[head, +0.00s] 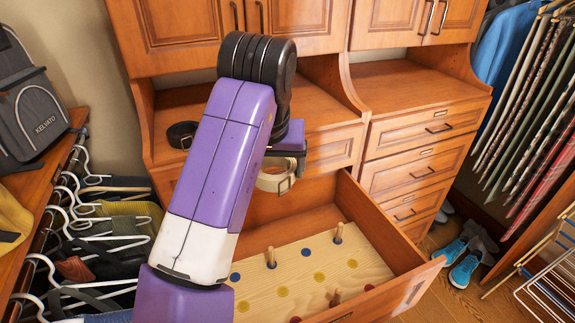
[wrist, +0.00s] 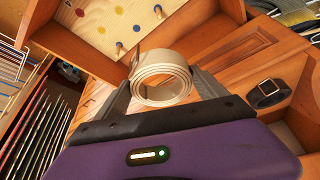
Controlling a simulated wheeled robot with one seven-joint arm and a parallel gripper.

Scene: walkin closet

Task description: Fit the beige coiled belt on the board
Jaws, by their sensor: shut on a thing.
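The beige coiled belt (head: 277,177) hangs in my gripper (head: 290,160), above the open drawer. In the wrist view the belt (wrist: 161,77) sits between the two fingers of my gripper (wrist: 163,90), its coil opening showing. The light wooden board (head: 310,262) lies in the open drawer, below and apart from the belt. It has upright wooden pegs and coloured dots; one peg (head: 271,257) stands near a blue dot, another (head: 338,233) at the far edge, another (head: 335,298) nearer. The board also shows in the wrist view (wrist: 105,22). My arm hides its left part.
A black coiled belt (head: 182,134) lies on the counter at left. The open drawer's right wall (head: 385,228) rises beside the board. Hangers with clothes (head: 100,225) fill the left side. Blue shoes (head: 465,262) stand on the floor at right.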

